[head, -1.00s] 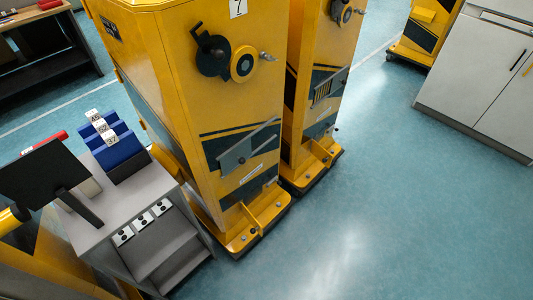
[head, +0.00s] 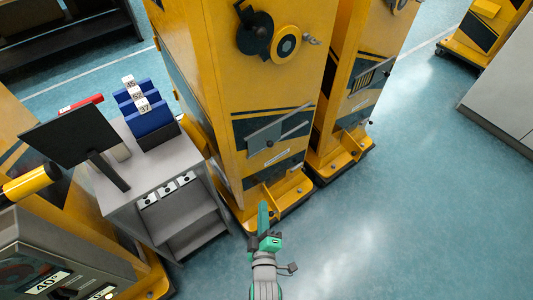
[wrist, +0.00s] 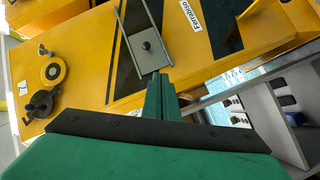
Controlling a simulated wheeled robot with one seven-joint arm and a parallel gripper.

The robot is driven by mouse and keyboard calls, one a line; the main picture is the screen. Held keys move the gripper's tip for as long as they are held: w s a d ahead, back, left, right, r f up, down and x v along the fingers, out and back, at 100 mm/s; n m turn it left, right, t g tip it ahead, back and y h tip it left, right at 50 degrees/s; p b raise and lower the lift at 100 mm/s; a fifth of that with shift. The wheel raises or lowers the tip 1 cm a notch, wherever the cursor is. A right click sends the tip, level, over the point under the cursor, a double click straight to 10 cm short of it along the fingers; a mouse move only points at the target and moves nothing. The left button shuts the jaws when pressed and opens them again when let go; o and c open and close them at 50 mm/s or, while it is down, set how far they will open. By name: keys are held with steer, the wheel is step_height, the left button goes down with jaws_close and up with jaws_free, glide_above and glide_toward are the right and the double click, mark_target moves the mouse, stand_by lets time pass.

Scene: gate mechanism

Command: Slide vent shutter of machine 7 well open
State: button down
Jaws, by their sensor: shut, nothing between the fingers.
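Machine 7 (head: 285,75) is a tall yellow cabinet; its number plate (wrist: 28,86) shows in the wrist view. Its vent shutter (head: 262,138) is a grey plate with a small dark knob (head: 270,143), at the lower left end of a slanted rail (head: 297,123). In the wrist view the shutter (wrist: 155,58) and its knob (wrist: 146,46) lie just beyond my fingertips. No open slats show beside the plate. My gripper (head: 263,208) is shut and empty, low in front of the machine, below the shutter in the head view. Its green fingers (wrist: 158,82) overlap the plate's lower edge in the wrist view; contact cannot be told.
A dark crank and yellow dial (head: 286,44) sit higher on the machine. A similar yellow machine (head: 362,55) stands close on the right. A grey cart (head: 185,218) with blue numbered blocks (head: 150,116) stands at left. The blue floor (head: 400,220) at right is clear.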

steer(key=w+a+r+n, duration=0.15)
steer(key=w+n, duration=0.25)
steer(key=w, duration=0.6)
glide_toward(268, 142)
steer(key=w+a+f, duration=0.1)
steer(key=w+a, duration=0.2)
steer(key=a, duration=0.1)
steer(key=shift+w+d+f+y, duration=0.15)
steer(key=shift+w+d+f, duration=0.1)
steer(key=shift+w+d, duration=0.4)
steer(key=shift+w+d+f+y, duration=0.15)
steer(key=shift+w+d+f, duration=0.2)
steer(key=shift+d, duration=0.6)
steer(key=shift+w, duration=0.1)
